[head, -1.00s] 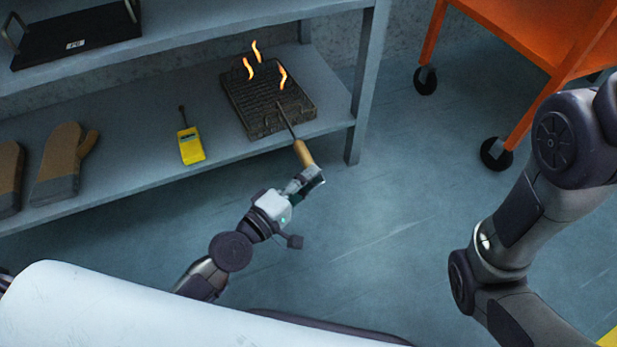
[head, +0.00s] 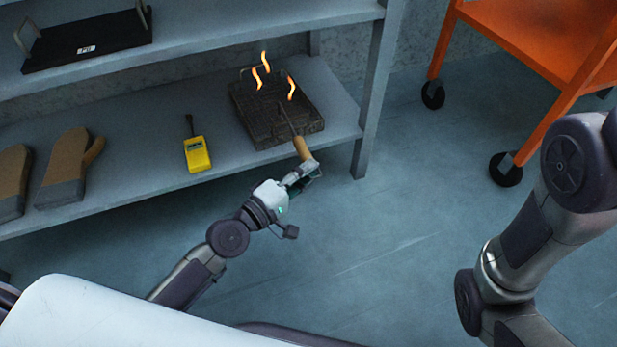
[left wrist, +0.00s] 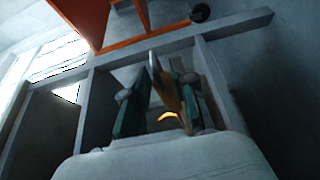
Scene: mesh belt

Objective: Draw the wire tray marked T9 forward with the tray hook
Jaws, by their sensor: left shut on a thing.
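A dark mesh tray (head: 262,128) lies on the lower shelf near its right end, with small orange flames (head: 262,65) above it. No mark shows on it from here. My left gripper (head: 308,168) is in front of the shelf, shut on the wooden handle (head: 302,148) of the tray hook. The hook's thin metal rod (head: 288,122) reaches over the tray's near right part. I cannot tell whether its tip has caught the tray. The left wrist view shows the handle (left wrist: 170,90) between my fingers. My right gripper is out of view.
A yellow handheld device (head: 198,155) and brown mitts (head: 70,165) lie left of the tray on the lower shelf. Another dark tray (head: 115,45) with a label is on the upper shelf. A shelf post (head: 375,100) and an orange wheeled cart (head: 550,50) stand at the right.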

